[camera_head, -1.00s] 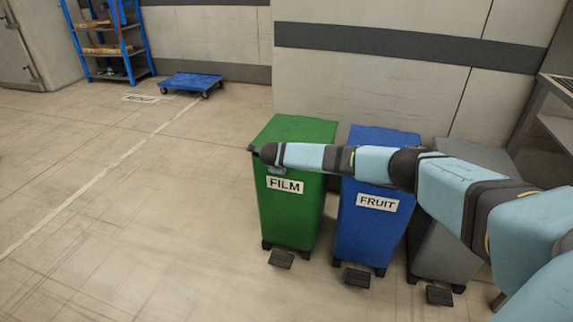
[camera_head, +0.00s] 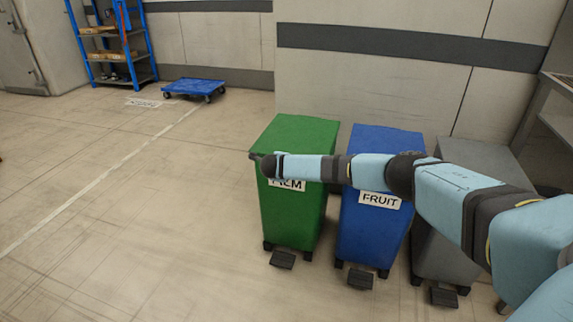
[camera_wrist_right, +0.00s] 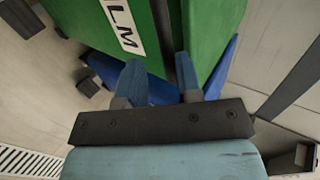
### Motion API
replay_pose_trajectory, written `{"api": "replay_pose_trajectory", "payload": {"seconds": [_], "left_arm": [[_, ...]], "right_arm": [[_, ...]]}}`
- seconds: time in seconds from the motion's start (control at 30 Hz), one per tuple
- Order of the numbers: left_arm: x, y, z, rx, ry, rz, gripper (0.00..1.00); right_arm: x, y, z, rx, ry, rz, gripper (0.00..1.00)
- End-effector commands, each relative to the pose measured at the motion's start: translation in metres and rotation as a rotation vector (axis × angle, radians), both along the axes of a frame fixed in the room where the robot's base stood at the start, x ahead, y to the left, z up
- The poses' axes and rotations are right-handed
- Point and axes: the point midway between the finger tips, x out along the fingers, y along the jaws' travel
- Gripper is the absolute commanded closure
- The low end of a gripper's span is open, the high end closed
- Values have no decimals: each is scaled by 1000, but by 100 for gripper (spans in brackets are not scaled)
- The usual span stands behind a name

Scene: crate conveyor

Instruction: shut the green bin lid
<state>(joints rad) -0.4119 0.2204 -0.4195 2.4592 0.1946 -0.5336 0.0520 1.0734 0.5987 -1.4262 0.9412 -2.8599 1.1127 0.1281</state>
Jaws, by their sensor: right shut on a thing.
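The green bin (camera_head: 287,215) with the FILM label stands upright at the left of the bin row in the head view. Its green lid (camera_head: 297,133) lies flat across the top and looks down. My right gripper (camera_head: 256,157) is at the bin's upper front left, and its arm crosses the front, partly covering the label. In the right wrist view, the gripper (camera_wrist_right: 159,68) has one finger on each side of the dark strip between the labelled front wall and the lid (camera_wrist_right: 212,28). It is shut on the lid's edge, though the exact contact is hard to see. My left gripper is not in view.
A blue FRUIT bin (camera_head: 372,235) and a grey bin (camera_head: 440,250) stand to the right, behind my arm. Foot pedals, such as the green bin's pedal (camera_head: 283,260), stick out in front. A blue trolley (camera_head: 195,87) and shelf rack (camera_head: 110,45) stand far back. The left floor is clear.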

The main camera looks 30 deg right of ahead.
Motion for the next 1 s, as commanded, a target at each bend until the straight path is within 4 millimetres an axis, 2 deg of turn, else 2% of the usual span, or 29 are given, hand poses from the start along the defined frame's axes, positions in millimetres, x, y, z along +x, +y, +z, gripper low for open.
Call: {"api": "replay_pose_trajectory", "payload": {"seconds": [0.03,0.07,0.47,0.67,1.0], "left_arm": [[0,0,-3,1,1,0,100],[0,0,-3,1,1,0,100],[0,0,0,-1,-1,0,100],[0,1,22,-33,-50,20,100],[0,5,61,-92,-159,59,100]], "right_arm": [[-5,5,-14,4,15,6,69],[-5,5,-13,4,15,6,62],[-6,4,-10,2,16,3,62],[-19,20,10,2,15,6,62],[-56,68,59,0,7,6,62]]}}
